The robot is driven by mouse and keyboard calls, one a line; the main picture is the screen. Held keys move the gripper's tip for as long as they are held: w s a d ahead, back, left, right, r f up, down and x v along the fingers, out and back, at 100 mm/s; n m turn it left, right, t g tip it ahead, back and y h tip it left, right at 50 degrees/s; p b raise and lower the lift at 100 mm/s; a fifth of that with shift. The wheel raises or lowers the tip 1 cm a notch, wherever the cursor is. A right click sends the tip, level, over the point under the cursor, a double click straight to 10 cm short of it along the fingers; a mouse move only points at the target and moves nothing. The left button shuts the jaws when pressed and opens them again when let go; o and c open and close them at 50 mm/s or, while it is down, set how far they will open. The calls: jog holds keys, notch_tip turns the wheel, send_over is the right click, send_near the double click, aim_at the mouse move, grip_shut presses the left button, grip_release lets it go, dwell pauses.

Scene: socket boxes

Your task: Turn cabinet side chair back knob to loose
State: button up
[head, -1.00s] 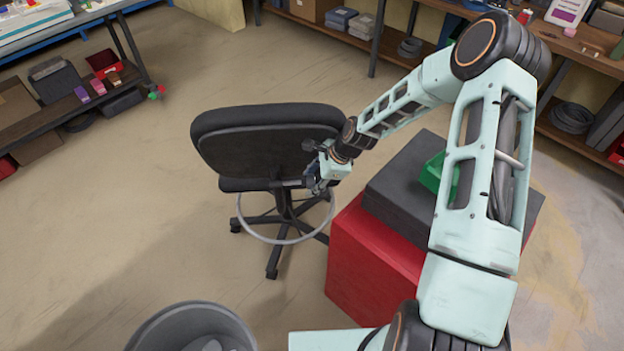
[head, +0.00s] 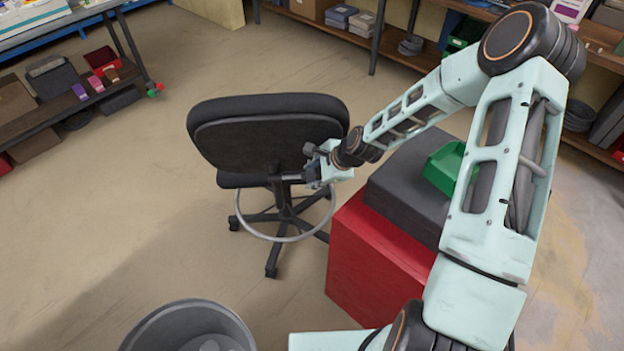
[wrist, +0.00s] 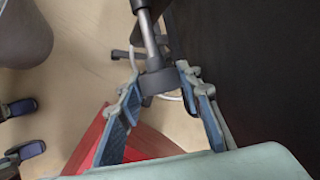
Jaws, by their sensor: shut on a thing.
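The office chair has a dark backrest (head: 265,140), seen from behind in the head view. A metal rod (wrist: 149,40) with a dark grey knob (wrist: 158,82) at its end shows in the wrist view. My gripper (head: 312,172) is at the chair's right side, low by the backrest, on the side facing the cabinet. In the wrist view its blue-padded fingers (wrist: 162,98) stand on either side of the knob and are shut on it. The knob is mostly hidden by my gripper in the head view. The backrest (wrist: 265,60) fills the right of the wrist view.
A red cabinet (head: 375,265) with a dark grey top (head: 400,195) stands close right of the chair, under my arm. A green bin (head: 442,168) lies on it. A grey waste bin (head: 135,340) is at the front. Floor left of the chair is clear.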

jog(key=t+b, duration=0.1)
jog(key=b, duration=0.2)
jog(key=f+t+b, duration=0.1)
jog(key=t+b, duration=0.1)
jog(key=b, duration=0.1)
jog(key=n+t+b, duration=0.1)
jog(key=b, duration=0.2)
jog(key=shift+s+f+t+y, duration=0.2)
jog(key=shift+s+t+y, duration=0.1)
jog(key=shift+y, duration=0.1)
jog(key=n+t+y+b, duration=0.1)
jog(key=t+b, duration=0.3)
jog(key=b, duration=0.5)
jog(key=shift+f, duration=0.2)
jog(key=n+t+y+b, duration=0.1)
jog(key=t+b, duration=0.2)
jog(key=b, duration=0.4)
jog(key=n+t+y+b, duration=0.1)
jog(key=b, duration=0.2)
jog(key=shift+r, duration=0.15)
jog(key=shift+r+b, duration=0.1)
jog(key=shift+b, duration=0.2)
jog(key=shift+r+t, duration=0.15)
jog(key=shift+t, duration=0.15)
jog(key=o, duration=0.9)
